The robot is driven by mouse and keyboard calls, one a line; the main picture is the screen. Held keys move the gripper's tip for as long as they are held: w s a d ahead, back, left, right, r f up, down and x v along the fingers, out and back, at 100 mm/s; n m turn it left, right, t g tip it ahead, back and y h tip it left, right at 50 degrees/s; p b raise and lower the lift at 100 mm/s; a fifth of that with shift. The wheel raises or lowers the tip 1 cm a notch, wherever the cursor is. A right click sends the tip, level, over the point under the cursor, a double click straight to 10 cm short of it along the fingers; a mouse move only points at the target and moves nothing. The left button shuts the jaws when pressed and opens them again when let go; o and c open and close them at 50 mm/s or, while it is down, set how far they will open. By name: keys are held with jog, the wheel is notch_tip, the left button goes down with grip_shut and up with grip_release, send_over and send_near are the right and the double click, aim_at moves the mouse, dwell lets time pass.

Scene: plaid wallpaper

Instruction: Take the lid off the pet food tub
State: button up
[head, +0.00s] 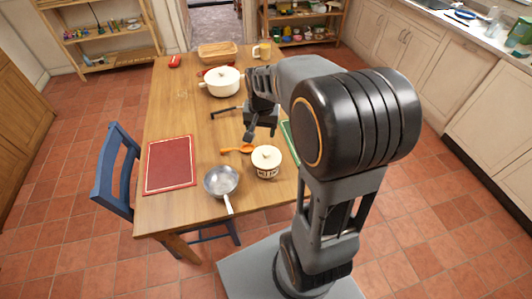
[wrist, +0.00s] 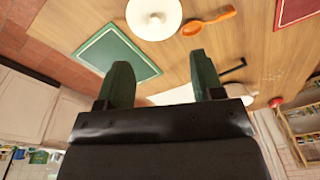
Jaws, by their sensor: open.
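The pet food tub (head: 267,170) is a small white tub with dark lettering on its side, standing upright near the front right of the wooden table. Its round white lid (head: 266,154), with a small knob, sits on top. In the wrist view the lid (wrist: 153,14) shows at the top edge, cut off by the frame. My gripper (head: 249,134) is above the table, behind the tub, apart from it. In the wrist view my gripper (wrist: 163,76) has its two green fingers spread wide with nothing held between them.
An orange spoon (head: 238,149) and a metal pan (head: 221,181) lie close to the tub. A green board (wrist: 118,54) is beside it, partly hidden by my arm in the head view. A red board (head: 170,164), white pot (head: 221,83) and yellow mug (head: 262,50) also occupy the table (head: 163,108).

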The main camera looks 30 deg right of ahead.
jog(key=w+d+f+m, duration=0.2)
jog(key=w+d+f, duration=0.1)
jog(key=d, duration=0.1)
jog(key=g+p, duration=0.1)
jog(key=p, duration=0.1)
send_over(266, 152)
jog(key=shift+m, duration=0.4)
jog(key=f, duration=0.8)
jog(key=shift+s+d, duration=0.15)
jog(key=shift+d, duration=0.05)
jog(key=shift+a+f+p, duration=0.15)
jog(key=shift+f+p, duration=0.35)
jog(key=shift+f, duration=2.6)
jog(key=shift+c, duration=0.2)
jog(key=c, duration=0.9)
jog(key=shift+r, duration=0.1)
jog(key=shift+c, duration=0.2)
